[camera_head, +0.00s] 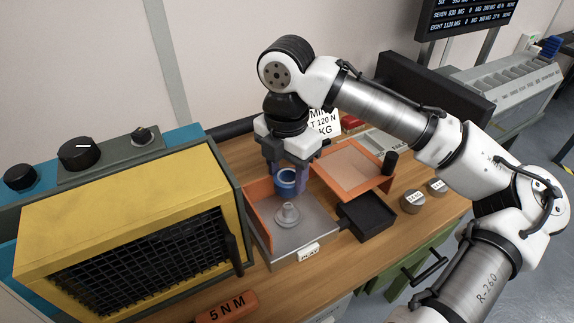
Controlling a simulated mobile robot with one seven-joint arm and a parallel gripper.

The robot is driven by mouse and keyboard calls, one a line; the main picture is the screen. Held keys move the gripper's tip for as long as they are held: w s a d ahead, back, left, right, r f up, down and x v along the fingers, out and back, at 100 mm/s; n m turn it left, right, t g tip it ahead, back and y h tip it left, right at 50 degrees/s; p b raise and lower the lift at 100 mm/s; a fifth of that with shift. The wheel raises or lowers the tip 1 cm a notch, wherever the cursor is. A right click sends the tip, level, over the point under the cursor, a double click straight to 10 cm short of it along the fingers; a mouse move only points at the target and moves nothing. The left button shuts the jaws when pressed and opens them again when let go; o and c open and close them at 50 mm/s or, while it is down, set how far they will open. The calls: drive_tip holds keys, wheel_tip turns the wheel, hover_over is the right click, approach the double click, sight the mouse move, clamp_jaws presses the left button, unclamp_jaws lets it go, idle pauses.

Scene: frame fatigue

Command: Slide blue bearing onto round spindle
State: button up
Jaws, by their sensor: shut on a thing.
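My gripper (288,178) points down and is shut on the blue bearing (287,187), a short ring with an open bore. The bearing is held in the air, near and a little behind the round spindle in the picture. The spindle (287,215) is a grey stepped post on a round base, standing upright on a grey metal plate (306,232) with orange walls at its left and back. The bearing and the spindle appear apart. How far the bearing is above the spindle top is hard to tell from this one view.
A yellow caged box (120,190) stands close on the left. Right of the plate are a black tray (367,216), an orange-edged tray (352,167) and two round weights (412,201). An orange "5 NM" block (226,307) lies in front. Some wood bench is bare at front right.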

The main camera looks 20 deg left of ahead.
drive_tip(key=b, duration=0.2)
hover_over(287, 206)
drive_tip(key=shift+f, duration=2.15)
drive_tip(key=shift+f, duration=2.1)
drive_tip(key=o, duration=0.9)
wheel_tip(287, 206, up, 14)
drive_tip(key=shift+f, duration=0.1)
idle(0.5)
